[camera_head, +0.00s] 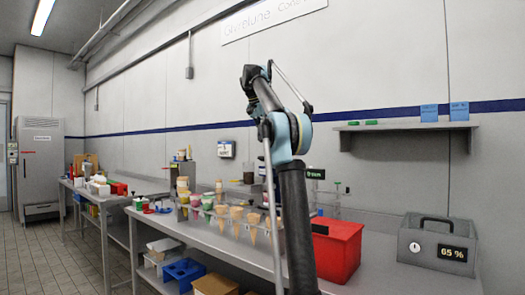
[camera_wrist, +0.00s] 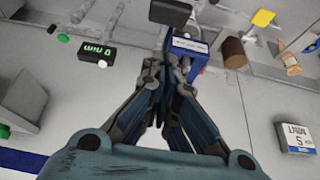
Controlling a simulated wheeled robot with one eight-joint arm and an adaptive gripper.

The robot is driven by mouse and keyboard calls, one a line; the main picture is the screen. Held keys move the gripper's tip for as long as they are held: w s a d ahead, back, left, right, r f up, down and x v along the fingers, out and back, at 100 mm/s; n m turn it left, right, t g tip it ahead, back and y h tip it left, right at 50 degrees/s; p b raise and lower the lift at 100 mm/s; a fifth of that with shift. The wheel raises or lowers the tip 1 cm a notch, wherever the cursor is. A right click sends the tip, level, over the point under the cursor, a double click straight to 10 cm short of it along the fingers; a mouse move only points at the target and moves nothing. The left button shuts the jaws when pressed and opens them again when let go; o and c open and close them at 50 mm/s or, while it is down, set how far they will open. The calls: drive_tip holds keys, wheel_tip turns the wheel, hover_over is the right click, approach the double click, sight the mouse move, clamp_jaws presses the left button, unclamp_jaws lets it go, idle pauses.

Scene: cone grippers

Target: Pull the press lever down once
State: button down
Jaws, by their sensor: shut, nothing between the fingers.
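My gripper (camera_wrist: 165,82) shows in the wrist view with its two fingers drawn together and nothing between them. Just beyond the fingertips is a blue box-shaped part (camera_wrist: 187,63) with a white label, and a dark block (camera_wrist: 171,12) lies above it. I cannot tell whether either belongs to the press, and I cannot make out the lever for certain. A black display with green characters (camera_wrist: 97,52) is left of the fingertips; one also shows in the head view (camera_head: 315,173). In the head view my arm covers part of the bench, and the gripper cannot be made out.
The steel bench (camera_head: 375,281) holds a red bin (camera_head: 338,250), a rack of cones (camera_head: 237,213) and a grey case (camera_head: 437,245) reading 65 %. A wall shelf (camera_head: 405,126) is above. In the wrist view a brown cylinder (camera_wrist: 233,53) is right of the fingers.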

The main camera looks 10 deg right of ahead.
drive_tip(key=x, duration=0.5)
drive_tip(key=shift+f, duration=0.15)
drive_tip(key=shift+s+a+f, duration=0.15)
drive_tip(key=shift+a+f, duration=0.05)
drive_tip(key=shift+f, duration=0.2)
drive_tip(key=shift+s+a+f, duration=0.15)
drive_tip(key=shift+a+f, duration=0.05)
drive_tip(key=shift+f, duration=0.25)
drive_tip(key=shift+s+a+f, duration=0.15)
drive_tip(key=shift+a+f, duration=0.05)
drive_tip(key=shift+f, duration=0.6)
